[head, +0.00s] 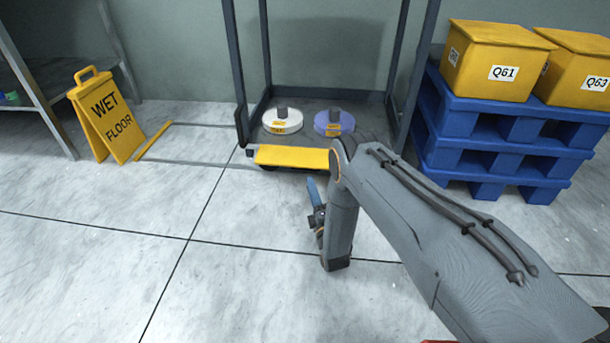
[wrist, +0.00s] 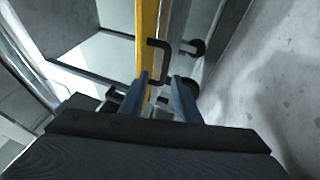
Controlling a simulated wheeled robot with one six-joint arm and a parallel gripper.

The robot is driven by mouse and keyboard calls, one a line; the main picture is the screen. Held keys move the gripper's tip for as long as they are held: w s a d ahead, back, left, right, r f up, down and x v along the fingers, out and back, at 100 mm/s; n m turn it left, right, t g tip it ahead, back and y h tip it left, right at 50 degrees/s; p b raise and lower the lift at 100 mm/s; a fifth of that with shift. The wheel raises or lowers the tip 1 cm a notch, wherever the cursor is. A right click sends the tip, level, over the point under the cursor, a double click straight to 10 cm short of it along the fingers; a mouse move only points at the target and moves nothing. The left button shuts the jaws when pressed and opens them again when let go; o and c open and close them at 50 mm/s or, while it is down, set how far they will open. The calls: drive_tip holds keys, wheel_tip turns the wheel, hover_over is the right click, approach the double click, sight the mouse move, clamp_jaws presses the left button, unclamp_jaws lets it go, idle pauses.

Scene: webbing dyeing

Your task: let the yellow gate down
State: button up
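The yellow gate (head: 292,157) is a low panel along the front edge of a grey-framed cart. In the wrist view the gate (wrist: 147,32) is a narrow yellow strip with a dark bracket-shaped handle (wrist: 160,44). My gripper (head: 317,198) is in front of the cart, below the gate's right part. In the wrist view its two blue fingers (wrist: 161,82) stand apart, with the lower end of the handle near their tips. I cannot tell whether they touch it. My arm hides the gate's right end in the head view.
A white reel (head: 283,125) and a purple reel (head: 322,122) lie on the cart's deck. Blue pallets (head: 500,130) with yellow bins (head: 490,75) stand at the right. A wet floor sign (head: 108,115) stands at the left. The floor in front is clear.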

sight(305, 170)
drive_tip(key=shift+f+b+x, duration=0.15)
drive_tip(key=shift+b+x, duration=0.55)
drive_tip(key=shift+x, duration=0.75)
drive_tip(key=shift+f+b+x, duration=0.2)
drive_tip(key=shift+b+x, duration=0.55)
drive_tip(key=shift+x, duration=0.75)
drive_tip(key=shift+f+b+x, duration=0.15)
drive_tip(key=shift+b+x, duration=0.55)
drive_tip(key=shift+x, duration=0.75)
drive_tip(key=shift+w, duration=0.15)
clamp_jaws()
